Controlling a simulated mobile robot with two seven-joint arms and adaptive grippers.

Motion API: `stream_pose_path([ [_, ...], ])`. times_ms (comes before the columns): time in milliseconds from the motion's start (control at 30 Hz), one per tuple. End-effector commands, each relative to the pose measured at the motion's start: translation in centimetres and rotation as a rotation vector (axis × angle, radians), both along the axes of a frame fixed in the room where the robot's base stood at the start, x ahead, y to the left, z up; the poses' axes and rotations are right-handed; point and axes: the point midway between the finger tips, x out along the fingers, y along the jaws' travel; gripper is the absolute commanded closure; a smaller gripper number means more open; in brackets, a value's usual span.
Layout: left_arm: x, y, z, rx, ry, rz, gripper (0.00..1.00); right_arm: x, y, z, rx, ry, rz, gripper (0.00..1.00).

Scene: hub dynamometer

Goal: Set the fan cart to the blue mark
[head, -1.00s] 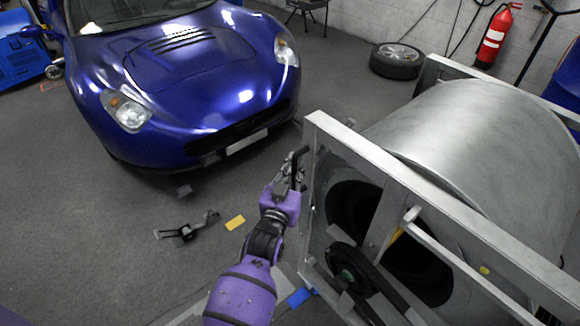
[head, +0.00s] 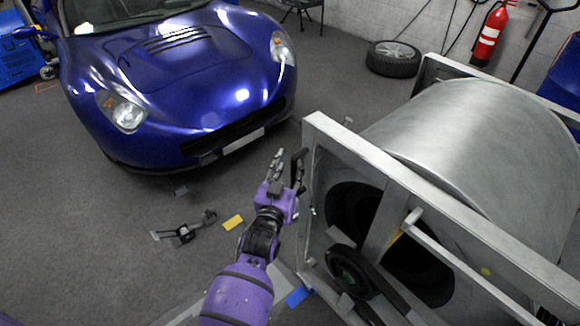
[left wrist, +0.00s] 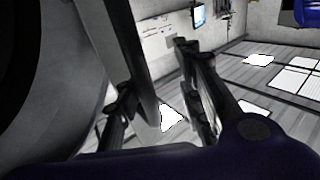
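The fan cart (head: 352,152) is a large grey metal frame around a wide silver drum (head: 470,130), at the right of the head view. A dark upright handle (head: 299,168) stands at its left edge. The blue mark (head: 297,297) lies on the floor near the cart's lower left corner. My left gripper (head: 286,170) is open beside the handle. In the left wrist view its two fingers (left wrist: 158,80) are spread, with a dark bar (left wrist: 130,50) at the left finger; I cannot tell whether they touch. My right gripper is not in view.
A yellow mark (head: 233,222) and a dark metal device (head: 183,231) lie on the floor left of my arm. A blue car (head: 190,75) stands ahead. A tyre (head: 394,59) and a red extinguisher (head: 489,35) are at the back wall. Floor between the car and cart is partly free.

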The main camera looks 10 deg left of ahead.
Motion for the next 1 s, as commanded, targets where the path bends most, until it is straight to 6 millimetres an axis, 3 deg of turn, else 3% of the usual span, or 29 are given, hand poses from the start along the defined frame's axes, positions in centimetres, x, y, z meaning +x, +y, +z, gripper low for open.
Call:
stream_pose_path([
  [367,-1.0,0.0,-0.3,0.000,0.005,-0.001,0.68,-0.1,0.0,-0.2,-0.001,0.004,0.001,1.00],
  [800,-9.6,0.7,-0.3,0.000,0.006,0.001,0.68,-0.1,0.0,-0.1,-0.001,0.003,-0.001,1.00],
  [1000,-11.7,0.9,-0.2,0.000,0.003,0.000,0.68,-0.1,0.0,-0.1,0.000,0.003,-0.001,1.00],
])
